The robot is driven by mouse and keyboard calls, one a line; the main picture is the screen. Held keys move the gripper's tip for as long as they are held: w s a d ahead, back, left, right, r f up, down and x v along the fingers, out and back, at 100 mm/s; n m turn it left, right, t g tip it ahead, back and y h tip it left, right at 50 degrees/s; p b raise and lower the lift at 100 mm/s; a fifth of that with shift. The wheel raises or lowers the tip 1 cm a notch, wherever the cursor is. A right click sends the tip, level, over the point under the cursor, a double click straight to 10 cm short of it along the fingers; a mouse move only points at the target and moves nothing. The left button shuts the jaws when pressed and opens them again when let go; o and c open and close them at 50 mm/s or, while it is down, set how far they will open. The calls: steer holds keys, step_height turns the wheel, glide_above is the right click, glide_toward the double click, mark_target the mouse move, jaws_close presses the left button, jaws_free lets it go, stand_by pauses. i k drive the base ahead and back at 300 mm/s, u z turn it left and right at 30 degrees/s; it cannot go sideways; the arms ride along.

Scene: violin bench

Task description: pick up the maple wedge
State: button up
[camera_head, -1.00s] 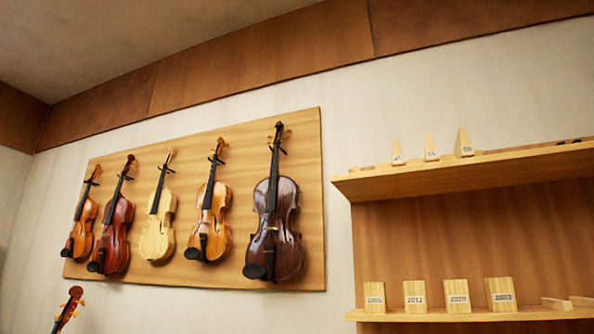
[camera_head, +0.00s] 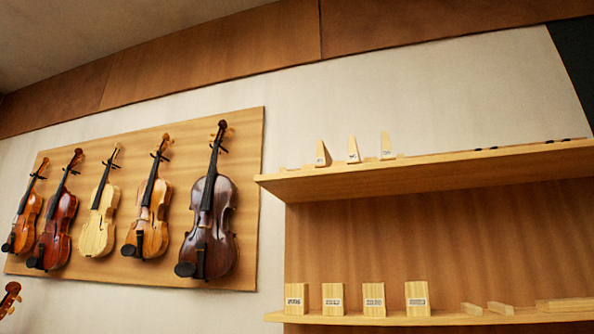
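On the upper shelf stand three small pale wooden wedge shapes with labels: a left one (camera_head: 322,153), a middle one (camera_head: 353,150) and a right one (camera_head: 386,146). Their labels are too small to read, so I cannot tell whether one is the maple wedge. Several pale wood blocks with number labels, one of them at the left end (camera_head: 296,298), stand on the lower shelf. Low pale wood pieces (camera_head: 500,308) lie right of them. My gripper is not in view.
The upper shelf (camera_head: 430,171) and lower shelf (camera_head: 430,320) jut out from a wooden back panel. Small dark items (camera_head: 565,140) lie at the upper shelf's right. Several violins hang on a wooden board (camera_head: 250,190) at the left. A dark panel (camera_head: 575,70) shows at the top right.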

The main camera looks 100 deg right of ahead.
mark_target(323, 158)
steer(key=k, duration=0.8)
steer(key=z, duration=1.5)
steer(key=i, duration=0.15)
steer(key=u, duration=0.15)
